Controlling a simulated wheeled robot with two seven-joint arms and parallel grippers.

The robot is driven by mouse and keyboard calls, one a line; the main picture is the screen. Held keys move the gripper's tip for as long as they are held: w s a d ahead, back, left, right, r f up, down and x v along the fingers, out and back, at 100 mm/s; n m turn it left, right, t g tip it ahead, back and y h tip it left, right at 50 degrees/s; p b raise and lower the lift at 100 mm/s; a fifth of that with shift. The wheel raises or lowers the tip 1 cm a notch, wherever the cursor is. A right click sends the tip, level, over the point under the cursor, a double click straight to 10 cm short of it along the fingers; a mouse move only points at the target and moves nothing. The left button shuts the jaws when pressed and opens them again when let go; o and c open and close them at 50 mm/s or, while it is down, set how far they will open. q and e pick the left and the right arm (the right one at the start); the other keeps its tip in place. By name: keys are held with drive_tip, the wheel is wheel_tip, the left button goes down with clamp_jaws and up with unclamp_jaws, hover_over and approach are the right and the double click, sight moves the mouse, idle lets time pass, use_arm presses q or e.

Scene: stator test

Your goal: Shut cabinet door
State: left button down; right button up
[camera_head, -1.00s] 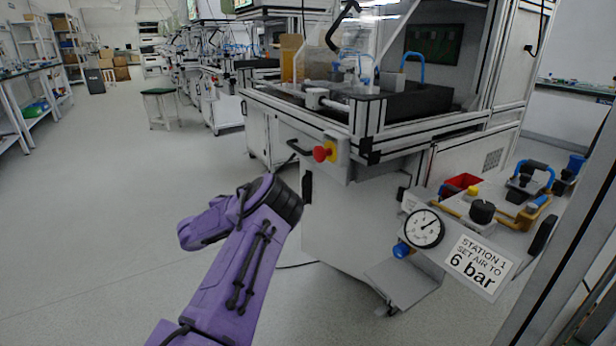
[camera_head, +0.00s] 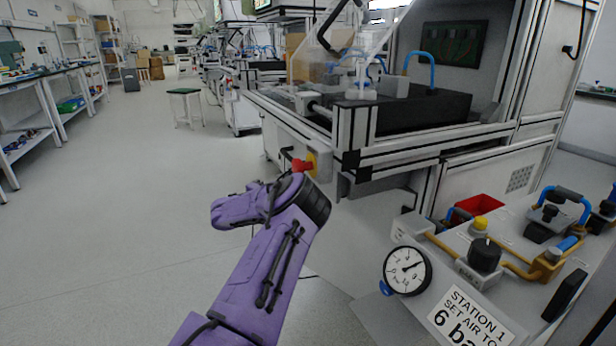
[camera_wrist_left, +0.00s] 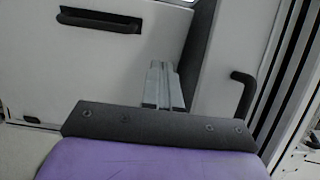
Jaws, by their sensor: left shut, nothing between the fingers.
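The white cabinet of the station (camera_head: 385,215) stands ahead, its front partly hidden by my purple left arm. In the left wrist view, a white cabinet panel (camera_wrist_left: 100,60) with a dark recessed handle (camera_wrist_left: 100,20) fills the left side. A dark strip (camera_wrist_left: 197,50) separates it from a lighter panel to the right, which carries a black bar handle (camera_wrist_left: 243,92). My left gripper (camera_wrist_left: 163,80) is shut and empty in front of the panel and strip; I cannot tell whether it touches them. In the head view its fingers are hidden behind the wrist. How far the door stands open is unclear.
A red knob on a yellow plate (camera_head: 305,164) sits just above my wrist. At the right, a control panel carries a pressure gauge (camera_head: 407,270), a sign (camera_head: 470,316) and valves with blue handles. The grey floor (camera_head: 110,220) at the left is clear; a stool (camera_head: 186,105) stands farther back.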

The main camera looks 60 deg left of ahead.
use_arm(q)
drive_tip(key=b+x, duration=0.3)
drive_tip(key=x, duration=0.9)
drive_tip(key=shift+w, duration=0.2)
use_arm(e)
wheel_tip(320, 180, down, 4)
drive_tip(key=shift+s+a+r, duration=0.1)
drive_tip(key=shift+s+r, duration=0.05)
drive_tip(key=shift+r, duration=0.05)
use_arm(q)
drive_tip(key=shift+a, duration=0.2)
